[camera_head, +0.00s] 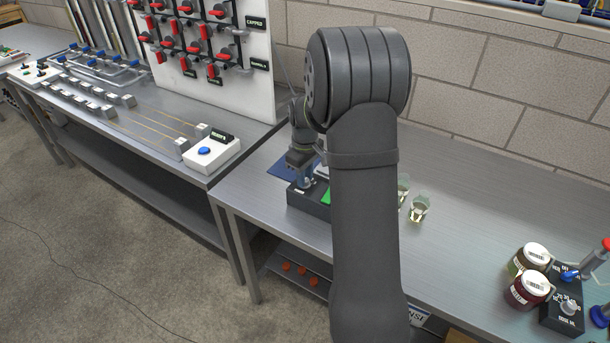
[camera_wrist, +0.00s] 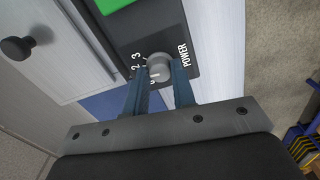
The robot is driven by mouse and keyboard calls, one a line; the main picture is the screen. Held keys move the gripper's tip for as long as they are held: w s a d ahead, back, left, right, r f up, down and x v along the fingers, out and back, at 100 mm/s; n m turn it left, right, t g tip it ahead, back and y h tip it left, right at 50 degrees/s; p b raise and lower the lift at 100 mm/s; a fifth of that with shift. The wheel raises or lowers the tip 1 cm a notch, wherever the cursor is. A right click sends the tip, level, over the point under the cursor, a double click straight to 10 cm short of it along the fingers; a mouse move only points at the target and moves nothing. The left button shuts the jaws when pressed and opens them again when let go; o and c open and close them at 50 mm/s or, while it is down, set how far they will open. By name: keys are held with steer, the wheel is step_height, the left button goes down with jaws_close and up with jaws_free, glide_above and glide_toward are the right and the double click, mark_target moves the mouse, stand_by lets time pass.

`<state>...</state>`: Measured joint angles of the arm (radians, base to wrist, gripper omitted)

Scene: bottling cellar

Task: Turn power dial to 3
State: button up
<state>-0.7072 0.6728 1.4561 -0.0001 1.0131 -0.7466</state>
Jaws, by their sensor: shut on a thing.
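The power dial (camera_wrist: 160,67) is a round grey knob on a dark control panel (camera_wrist: 150,30). White digits, with 2 and 3 readable, run along its left side, and the word POWER is on its right. My gripper (camera_wrist: 160,75) is shut on the dial, one blue-grey finger on each side of it. The fingers and dial hide part of the digits, so I cannot tell which one the dial points to. In the head view, my gripper (camera_head: 305,182) is at the dark box (camera_head: 310,203) on the right bench; my arm hides much of the box.
A green block (camera_wrist: 112,5) is on the panel beyond the dial. Small glass pieces (camera_head: 419,208) stand right of my arm. Jars (camera_head: 528,288) and another dark control box (camera_head: 562,315) are at the bench's right. The bench (camera_head: 480,190) behind is clear.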

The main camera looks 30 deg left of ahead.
steer(key=m, duration=0.3)
steer(key=shift+m, duration=2.1)
steer(key=o, duration=1)
steer(key=shift+r, duration=0.15)
step_height(320, 180, up, 17)
